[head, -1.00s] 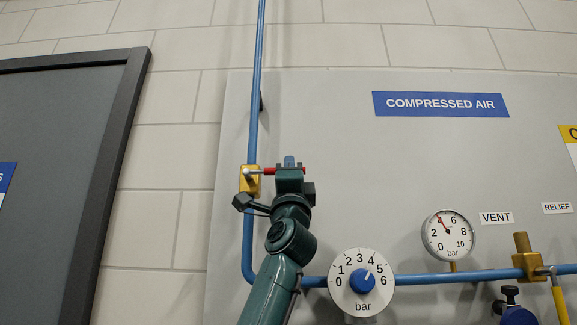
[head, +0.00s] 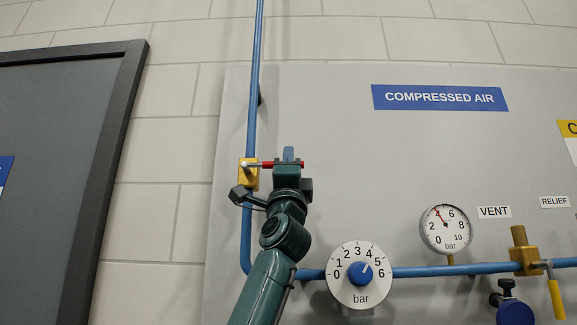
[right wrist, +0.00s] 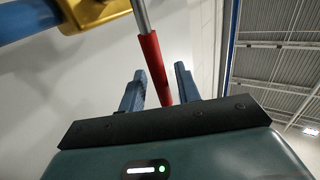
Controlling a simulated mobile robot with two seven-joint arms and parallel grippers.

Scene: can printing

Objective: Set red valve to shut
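The red valve is a yellow body (head: 248,172) on the vertical blue pipe, with a red-sleeved lever (head: 268,164) that points right, across the pipe. The lever's red sleeve (right wrist: 152,65) also shows in the right wrist view, on a grey metal rod. My right gripper (head: 288,156) is at the sleeve's outer part. In the right wrist view my two blue fingers (right wrist: 160,84) stand on either side of the sleeve, with a visible gap to it. The sleeve's far end is partly hidden behind the gripper. My left gripper is not in view.
A regulator dial (head: 360,276) with a blue knob sits right of my right arm. Further right are a pressure gauge (head: 446,230) and a yellow-handled vent valve (head: 524,258) on the horizontal blue pipe. A dark framed board (head: 60,180) is at the left.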

